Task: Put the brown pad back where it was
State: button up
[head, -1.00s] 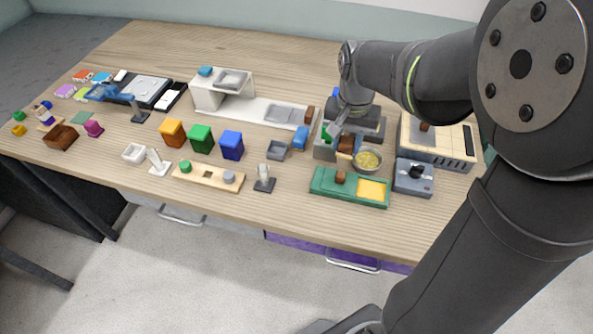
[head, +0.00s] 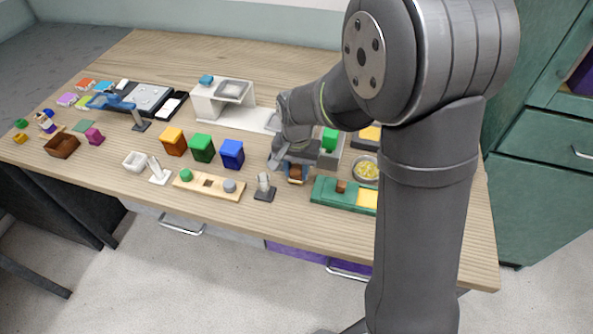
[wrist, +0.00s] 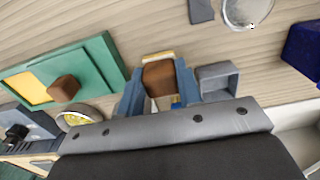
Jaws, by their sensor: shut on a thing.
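My gripper (head: 295,167) is shut on a brown block-like pad (head: 295,174), near the front middle of the table. In the wrist view the brown pad (wrist: 158,77) sits between my two blue fingers (wrist: 160,70), with a pale wooden strip along its far edge. The green tray (wrist: 112,62) is to the left of it in the wrist view, with a separate brown block (wrist: 63,89) and a yellow panel on it. A small grey bin (wrist: 217,80) is close beside my right-hand finger. I cannot tell whether the pad touches the table.
A metal bowl of yellow bits (head: 366,168) stands right of my gripper. The white station (head: 212,99) is behind. My arm hides the table's right side.

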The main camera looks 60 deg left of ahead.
aim_at(297, 169)
jog(key=shift+f, duration=0.4)
jog(key=shift+f, duration=0.2)
jog(key=o, duration=0.9)
jog(key=shift+o, duration=0.2)
notch_tip(297, 169, up, 12)
jog(key=shift+r, duration=0.2)
